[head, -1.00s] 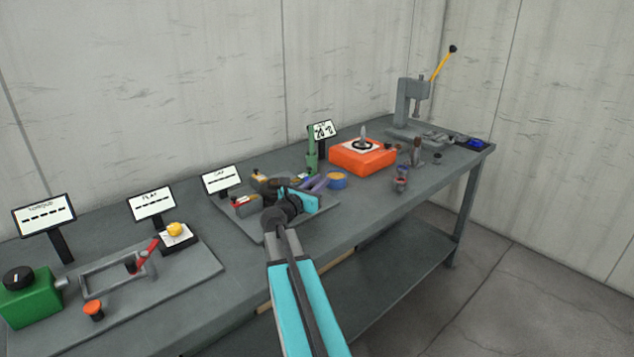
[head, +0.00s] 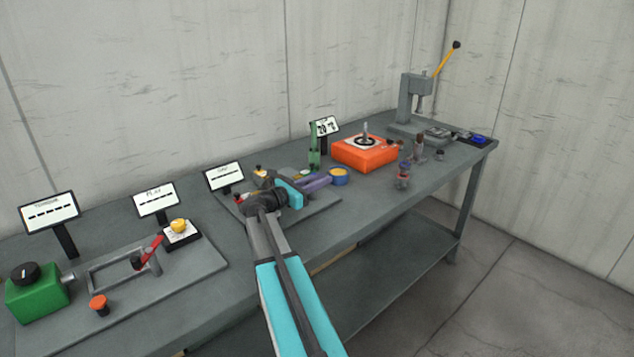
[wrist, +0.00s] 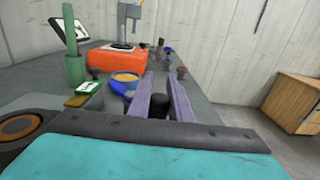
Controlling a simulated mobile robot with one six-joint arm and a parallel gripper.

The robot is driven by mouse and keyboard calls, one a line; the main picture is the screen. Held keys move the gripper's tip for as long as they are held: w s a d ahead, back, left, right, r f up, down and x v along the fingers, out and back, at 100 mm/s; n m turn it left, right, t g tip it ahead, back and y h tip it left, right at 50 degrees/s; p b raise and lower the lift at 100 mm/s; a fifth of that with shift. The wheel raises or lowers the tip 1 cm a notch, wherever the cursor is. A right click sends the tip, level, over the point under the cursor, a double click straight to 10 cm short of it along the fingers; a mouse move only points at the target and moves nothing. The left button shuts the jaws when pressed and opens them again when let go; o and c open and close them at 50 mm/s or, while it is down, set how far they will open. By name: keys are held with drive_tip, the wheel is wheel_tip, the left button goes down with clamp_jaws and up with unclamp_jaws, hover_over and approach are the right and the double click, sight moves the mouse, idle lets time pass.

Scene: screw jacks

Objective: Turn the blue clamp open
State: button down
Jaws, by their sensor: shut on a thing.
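My gripper (head: 322,180) reaches over the middle of the bench, its two purple fingers pointing away to the right. In the wrist view the fingers (wrist: 160,100) stand a little apart, with a dark rounded piece (wrist: 158,99) between them. That piece looks like the handle end of the blue clamp, and the fingers are shut on it. A small blue part (wrist: 119,88) shows just left of the fingers; I cannot tell whether it belongs to the clamp. My wrist and fingers hide most of the clamp in the head view.
A yellow-topped round dish (head: 339,175) and an orange box (head: 366,153) lie beyond the fingers. A green holder (head: 314,158) stands behind them. A grey press (head: 415,105) with a yellow lever is at the far end. A red-handled fixture (head: 150,252) is at left.

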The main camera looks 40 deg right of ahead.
drive_tip(key=shift+f, duration=0.1)
drive_tip(key=c, duration=1.6)
unclamp_jaws()
drive_tip(key=shift+w+a, duration=0.1)
drive_tip(key=shift+a, duration=0.1)
drive_tip(key=a, duration=0.4)
drive_tip(key=a+b, duration=0.1)
drive_tip(key=a, duration=0.4)
drive_tip(key=w+a+b, duration=0.1)
drive_tip(key=a, duration=0.3)
drive_tip(key=shift+a, duration=0.2)
drive_tip(key=shift+s, duration=0.1)
